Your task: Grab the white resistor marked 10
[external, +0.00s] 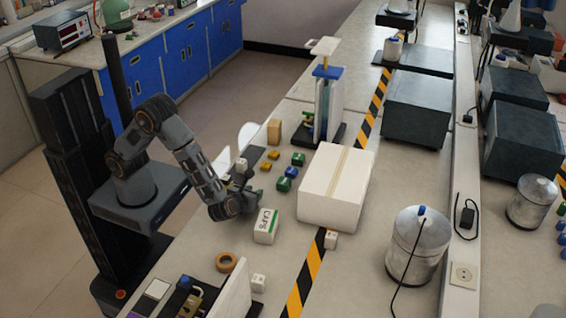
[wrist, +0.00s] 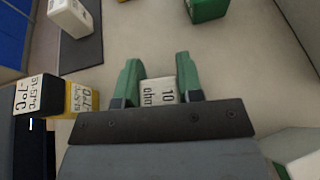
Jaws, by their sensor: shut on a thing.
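The white resistor marked 10 (wrist: 159,92) is a small white block with black lettering. In the wrist view it sits between the two green fingers of my gripper (wrist: 158,88), which is shut on it. In the external view my gripper (external: 250,198) is low over the bench near its left edge. The resistor cannot be made out there, and I cannot tell whether it touches the bench.
A yellow and white block (wrist: 82,98) lies just left of my gripper. A green block (wrist: 208,9) is beyond it. A white box marked CAPS (external: 265,226) and a large taped carton (external: 336,187) stand nearby. A tape roll (external: 227,262) lies toward the front.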

